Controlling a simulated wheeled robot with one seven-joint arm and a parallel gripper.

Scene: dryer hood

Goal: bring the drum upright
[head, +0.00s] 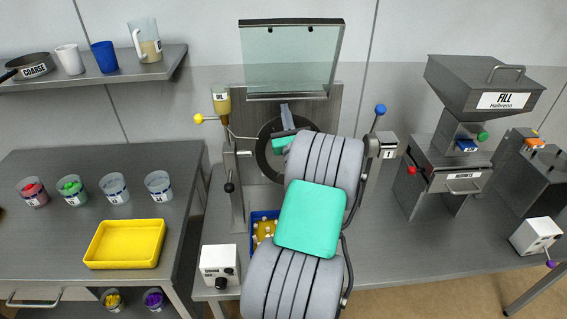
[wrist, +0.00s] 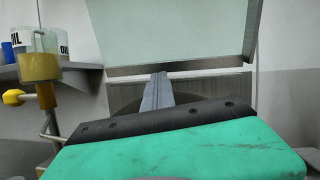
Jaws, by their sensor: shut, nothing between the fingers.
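The drum seems to be the dark round shape (head: 266,160) in the metal frame under the raised clear hood (head: 290,57). My arm covers much of it, so its tilt is hard to tell. In the wrist view only a dark curved edge (wrist: 125,103) shows behind my gripper. My gripper (head: 286,108) is in front of the drum's upper part, its fingers pointing up and away. In the wrist view the fingers (wrist: 159,78) are together as one grey bar, with nothing held. I cannot tell whether they touch the drum.
An oil cup (head: 221,103) and yellow-knobbed lever (head: 199,118) stand left of the frame; a blue-knobbed lever (head: 380,110) stands right. A blue bin (head: 262,229) with yellow pieces is below. A hopper machine (head: 450,150) is at right. A yellow tray (head: 126,244) lies left.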

